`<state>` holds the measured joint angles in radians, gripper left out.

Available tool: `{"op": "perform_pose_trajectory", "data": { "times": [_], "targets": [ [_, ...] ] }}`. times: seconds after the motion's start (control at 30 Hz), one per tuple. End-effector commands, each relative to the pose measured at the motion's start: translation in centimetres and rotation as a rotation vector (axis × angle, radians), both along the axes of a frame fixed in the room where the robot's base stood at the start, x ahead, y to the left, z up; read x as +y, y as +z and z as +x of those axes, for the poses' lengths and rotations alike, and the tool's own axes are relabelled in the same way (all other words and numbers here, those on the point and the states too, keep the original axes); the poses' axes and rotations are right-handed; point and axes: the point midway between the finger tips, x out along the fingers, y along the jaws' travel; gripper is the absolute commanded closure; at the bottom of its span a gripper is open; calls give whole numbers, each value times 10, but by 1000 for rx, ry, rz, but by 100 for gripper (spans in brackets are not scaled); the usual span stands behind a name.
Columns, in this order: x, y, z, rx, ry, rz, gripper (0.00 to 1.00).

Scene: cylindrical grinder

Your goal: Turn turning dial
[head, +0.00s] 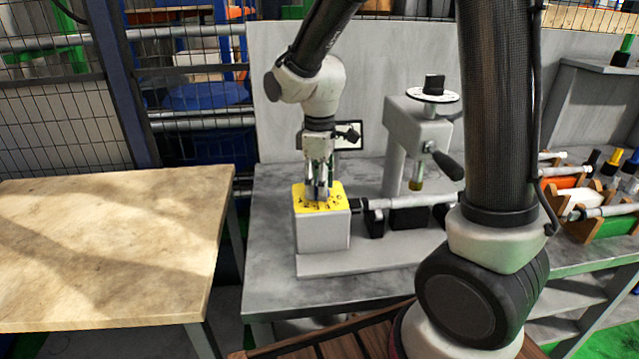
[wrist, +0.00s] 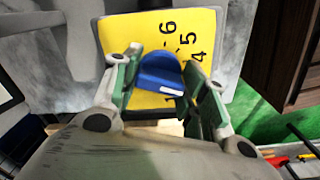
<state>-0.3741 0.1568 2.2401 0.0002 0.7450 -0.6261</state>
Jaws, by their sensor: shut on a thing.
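The turning dial shows as a blue knob (wrist: 158,72) on a yellow plate (wrist: 140,30) with black numbers in the wrist view; 4, 5 and 6 are readable. In the head view the yellow plate (head: 339,205) tops a grey block at the left of the grinder. My gripper (head: 318,193) points straight down onto this plate. In the wrist view its green-lined fingers (wrist: 164,78) are on either side of the blue knob and shut on it. In the head view the fingers hide the knob.
The grinder (head: 398,140) stands right of the block, with a black knob (head: 434,84) on a white disc and a dark handle (head: 447,166). A horizontal spindle (head: 400,202) runs beside the yellow plate. A wooden table (head: 100,240) at left is bare. Coloured racks (head: 605,228) stand at right.

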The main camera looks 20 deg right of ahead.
Motion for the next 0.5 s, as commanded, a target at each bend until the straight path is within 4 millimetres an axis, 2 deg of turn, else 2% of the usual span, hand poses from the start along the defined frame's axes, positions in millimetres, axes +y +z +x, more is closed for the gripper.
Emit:
{"op": "perform_pose_trajectory", "data": {
  "times": [0.5],
  "targets": [
    [0,0,0,-1,-327,0,81]
  ]
}}
